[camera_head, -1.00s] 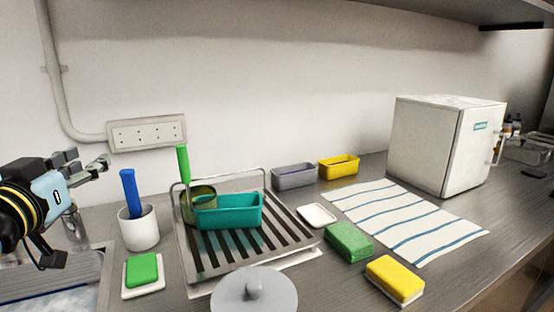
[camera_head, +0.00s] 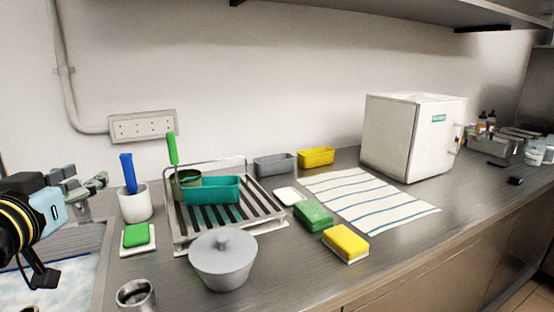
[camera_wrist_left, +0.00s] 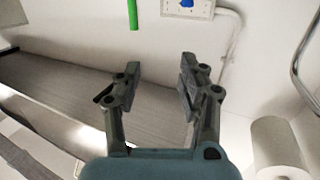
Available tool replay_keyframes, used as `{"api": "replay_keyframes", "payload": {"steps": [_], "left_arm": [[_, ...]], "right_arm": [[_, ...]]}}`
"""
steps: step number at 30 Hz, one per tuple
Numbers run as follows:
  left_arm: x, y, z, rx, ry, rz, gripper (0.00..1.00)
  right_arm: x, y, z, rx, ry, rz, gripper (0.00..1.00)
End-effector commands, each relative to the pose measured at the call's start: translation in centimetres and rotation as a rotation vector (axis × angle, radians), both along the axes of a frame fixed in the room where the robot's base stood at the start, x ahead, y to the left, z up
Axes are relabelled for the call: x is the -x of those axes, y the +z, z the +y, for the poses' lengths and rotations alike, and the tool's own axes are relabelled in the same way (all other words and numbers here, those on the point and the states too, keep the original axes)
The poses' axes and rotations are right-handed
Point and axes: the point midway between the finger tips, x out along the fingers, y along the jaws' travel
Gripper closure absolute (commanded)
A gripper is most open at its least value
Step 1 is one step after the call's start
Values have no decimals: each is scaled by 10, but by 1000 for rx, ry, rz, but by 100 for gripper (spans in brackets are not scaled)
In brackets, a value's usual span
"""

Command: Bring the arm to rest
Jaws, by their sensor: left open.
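My left gripper (camera_head: 76,186) is at the left edge of the head view, raised above the sink side of the counter. In the left wrist view its two fingers (camera_wrist_left: 157,88) stand apart with nothing between them. A green handle (camera_wrist_left: 133,14) shows beyond the fingers at the top of that view. The white cup (camera_head: 135,204) with a blue-handled tool (camera_head: 128,173) stands to the right of the gripper, apart from it. My right gripper is not in view.
A drying rack (camera_head: 262,218) holds a teal tub (camera_head: 212,190) and an olive pot. A grey lidded pot (camera_head: 222,262) and a metal cup (camera_head: 136,294) stand in front. Sponges, a striped towel (camera_head: 388,208) and a white freezer box (camera_head: 412,138) are to the right. The sink (camera_head: 100,270) is at left.

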Motion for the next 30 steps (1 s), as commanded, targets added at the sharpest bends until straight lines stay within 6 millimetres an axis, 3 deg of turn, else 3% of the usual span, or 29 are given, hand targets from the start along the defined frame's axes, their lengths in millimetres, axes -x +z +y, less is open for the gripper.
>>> {"api": "replay_keyframes", "payload": {"steps": [5, 11, 21, 30], "left_arm": [[20, -30, 0, -9, 26, 127, 59], [60, -75, -3, -22, 53, 337, 59], [166, -146, -18, -54, 40, 779, 59], [267, -177, -36, -77, -36, 1135, 59]], "right_arm": [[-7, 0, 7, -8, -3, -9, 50], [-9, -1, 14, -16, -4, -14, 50], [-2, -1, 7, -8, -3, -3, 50], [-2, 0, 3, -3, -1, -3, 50]]}}
